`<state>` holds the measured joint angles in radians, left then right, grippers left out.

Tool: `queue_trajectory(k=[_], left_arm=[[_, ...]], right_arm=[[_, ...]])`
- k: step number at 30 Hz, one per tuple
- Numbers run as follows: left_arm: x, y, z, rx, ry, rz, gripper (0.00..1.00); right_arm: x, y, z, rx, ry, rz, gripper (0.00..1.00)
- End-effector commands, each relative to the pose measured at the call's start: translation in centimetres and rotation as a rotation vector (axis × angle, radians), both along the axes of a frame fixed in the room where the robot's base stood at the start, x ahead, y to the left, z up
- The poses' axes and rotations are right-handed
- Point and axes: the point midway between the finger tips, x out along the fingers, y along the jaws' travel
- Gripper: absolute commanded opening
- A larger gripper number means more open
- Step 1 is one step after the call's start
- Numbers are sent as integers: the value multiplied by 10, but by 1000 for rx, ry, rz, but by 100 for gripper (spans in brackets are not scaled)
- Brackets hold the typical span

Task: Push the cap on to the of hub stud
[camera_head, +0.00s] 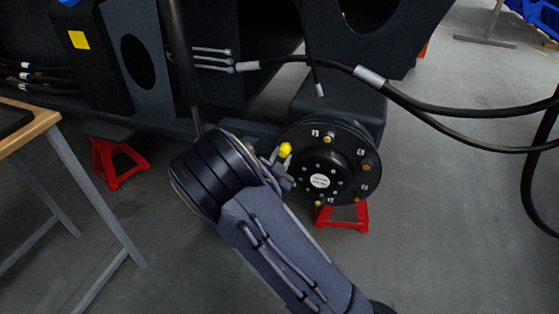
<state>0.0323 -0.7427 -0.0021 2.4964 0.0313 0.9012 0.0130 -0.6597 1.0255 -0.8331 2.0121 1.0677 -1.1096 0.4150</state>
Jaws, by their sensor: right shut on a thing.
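The round black hub (341,190) faces me right of the middle of the head view, with a raised centre that carries a pale label. Several brass-coloured studs stand around its face, one near the top (327,139) and one at the right (366,167). My right gripper (284,158) is at the hub's upper left edge, shut on a bright yellow cap (286,149). The cap overlaps the hub's rim in the picture; I cannot tell whether it touches a stud, as the gripper and wrist hide that spot. My left gripper is out of view.
Thick black hoses (440,110) run from the dark chassis (225,75) to the right, above the hub. Red stands (345,215) are on the grey floor. A wooden-topped table (35,123) is at the left.

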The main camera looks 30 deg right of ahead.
Motion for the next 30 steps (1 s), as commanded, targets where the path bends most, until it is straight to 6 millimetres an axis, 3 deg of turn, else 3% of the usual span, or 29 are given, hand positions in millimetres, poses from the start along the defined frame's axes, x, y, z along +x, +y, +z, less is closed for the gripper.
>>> queue_trajectory(k=[22,23,24,28,30], left_arm=[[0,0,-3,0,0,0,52],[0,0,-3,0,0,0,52],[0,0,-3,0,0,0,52],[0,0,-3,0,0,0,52],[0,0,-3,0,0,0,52]], right_arm=[[9,-11,0,-1,1,0,13],[9,-11,0,-1,1,0,30],[9,-11,0,-1,1,0,35],[9,-11,0,-1,1,0,51],[9,-11,0,-1,1,0,51]])
